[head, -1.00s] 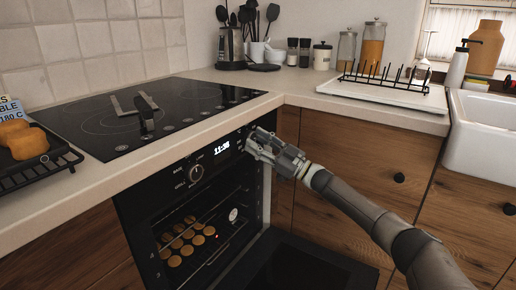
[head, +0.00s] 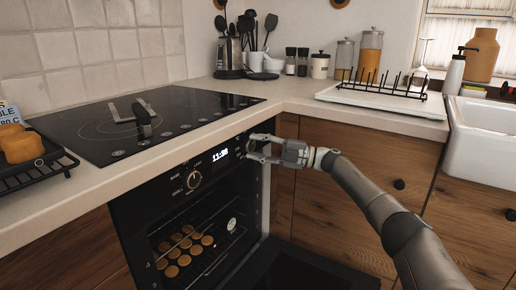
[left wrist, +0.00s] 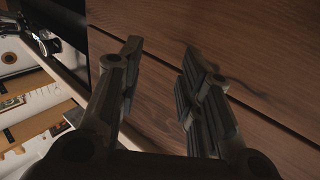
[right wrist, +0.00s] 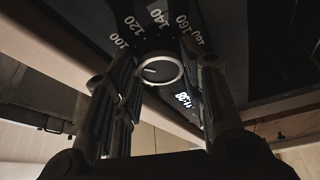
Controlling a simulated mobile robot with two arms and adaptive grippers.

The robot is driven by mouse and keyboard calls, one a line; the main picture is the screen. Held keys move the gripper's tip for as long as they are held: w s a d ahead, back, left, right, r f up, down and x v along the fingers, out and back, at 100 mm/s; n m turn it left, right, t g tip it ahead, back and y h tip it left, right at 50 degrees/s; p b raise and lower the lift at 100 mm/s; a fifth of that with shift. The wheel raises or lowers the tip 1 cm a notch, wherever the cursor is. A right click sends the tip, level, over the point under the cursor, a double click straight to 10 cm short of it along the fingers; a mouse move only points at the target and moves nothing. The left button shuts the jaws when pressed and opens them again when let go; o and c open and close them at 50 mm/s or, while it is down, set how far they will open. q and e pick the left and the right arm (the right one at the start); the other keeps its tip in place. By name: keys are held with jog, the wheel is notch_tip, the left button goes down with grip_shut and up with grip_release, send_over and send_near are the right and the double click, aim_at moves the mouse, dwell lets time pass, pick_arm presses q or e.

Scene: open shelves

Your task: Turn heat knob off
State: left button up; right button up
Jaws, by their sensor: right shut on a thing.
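The heat knob (right wrist: 160,68) is round and dark with a pale ring, and numbers from 100 to 180 arc beside it in the right wrist view. A short light mark shows on its face. My right gripper (head: 250,147) is at the right end of the oven's control panel, with its fingers on either side of the knob and shut on it. In the head view the gripper mostly hides this knob. My left gripper (left wrist: 162,60) is open and empty in front of wooden fronts in the left wrist view. It is out of the head view.
A second knob (head: 194,180) and a lit clock display (head: 220,155) are on the panel to the left. The oven door (head: 300,270) is folded down, and round baked pieces (head: 185,248) lie inside. The black hob (head: 150,120) is above. Wooden drawers (head: 345,185) stand to the right.

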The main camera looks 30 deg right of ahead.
jog(key=n, duration=0.1)
jog(key=n+g+p, duration=0.1)
jog(key=n, duration=0.1)
jog(key=n+h+p, duration=0.1)
jog(key=n, duration=0.1)
jog(key=shift+r+g, duration=0.35)
jog(key=shift+g, duration=0.05)
jog(key=n+h+p, duration=0.2)
jog(key=n, duration=0.1)
jog(key=shift+n+g, duration=0.3)
jog(key=shift+n, duration=0.1)
pick_arm(q)
jog(key=s+a+f+g+y, duration=0.1)
jog(key=s+a+f+g, duration=0.2)
jog(key=s+f+g, duration=0.3)
jog(key=s+a+f+g+y, duration=0.2)
jog(key=s+a+f+g, duration=0.1)
jog(key=s+f+g, duration=0.3)
jog(key=shift+s+f+n+g+p, duration=0.4)
jog(key=shift+s+f, duration=0.75)
jog(key=shift+f, duration=0.8)
pick_arm(e)
jog(key=shift+a, duration=0.1)
jog(key=o, duration=1)
pick_arm(q)
jog(key=shift+f, duration=0.1)
